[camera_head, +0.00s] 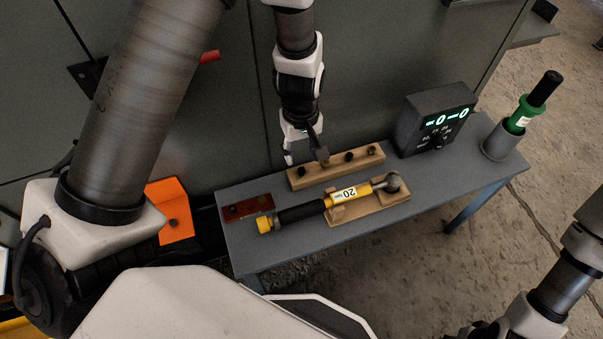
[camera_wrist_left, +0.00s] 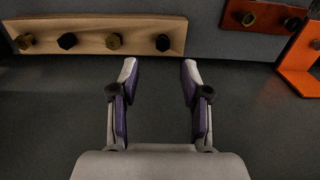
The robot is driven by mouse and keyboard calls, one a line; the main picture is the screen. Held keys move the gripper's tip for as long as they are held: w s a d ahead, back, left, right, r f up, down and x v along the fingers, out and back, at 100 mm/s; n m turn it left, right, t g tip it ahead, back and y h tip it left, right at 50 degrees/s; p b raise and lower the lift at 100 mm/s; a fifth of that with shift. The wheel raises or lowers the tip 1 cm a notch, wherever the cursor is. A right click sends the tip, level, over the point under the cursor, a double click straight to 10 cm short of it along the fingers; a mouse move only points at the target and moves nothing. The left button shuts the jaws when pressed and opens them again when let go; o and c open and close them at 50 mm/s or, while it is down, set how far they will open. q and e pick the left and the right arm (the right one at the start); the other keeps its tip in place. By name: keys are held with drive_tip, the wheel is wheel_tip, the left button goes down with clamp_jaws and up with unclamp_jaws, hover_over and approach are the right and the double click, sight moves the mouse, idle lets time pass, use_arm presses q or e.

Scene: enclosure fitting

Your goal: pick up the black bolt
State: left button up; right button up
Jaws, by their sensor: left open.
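A wooden block (camera_head: 312,180) on the bench carries a row of bolts, black and brass in turn. In the left wrist view, one black bolt (camera_wrist_left: 163,43) stands near the block's right end and another black bolt (camera_wrist_left: 67,41) stands further left. Brass bolts (camera_wrist_left: 113,41) stand beside them. My left gripper (camera_head: 304,153) is open and empty, at the block's back left edge. In the left wrist view its fingertips (camera_wrist_left: 159,72) are apart, with the right-hand black bolt beyond them, roughly in line with the gap. My right gripper is cut off at the bottom right.
A yellow-and-black torque wrench (camera_head: 302,211) lies on a wooden cradle in front of the block. A red-brown bar (camera_head: 246,208) with bolts lies left. A grey display box (camera_head: 412,128) and a green-handled tool (camera_head: 522,117) in a holder stand right. A cabinet wall is behind.

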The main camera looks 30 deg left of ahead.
sight(301, 168)
use_arm(q)
drive_tip(key=f, duration=0.1)
drive_tip(key=f+b, duration=0.1)
drive_tip(key=f, duration=0.1)
drive_tip(key=f+b, duration=0.1)
drive_tip(key=f, duration=0.1)
drive_tip(key=shift+s+d, duration=0.1)
drive_tip(key=shift+s, duration=0.2)
drive_tip(key=shift+f, duration=0.15)
clamp_jaws()
wheel_tip(301, 168, up, 13)
drive_tip(key=p, duration=0.7)
drive_tip(key=shift+p, duration=0.4)
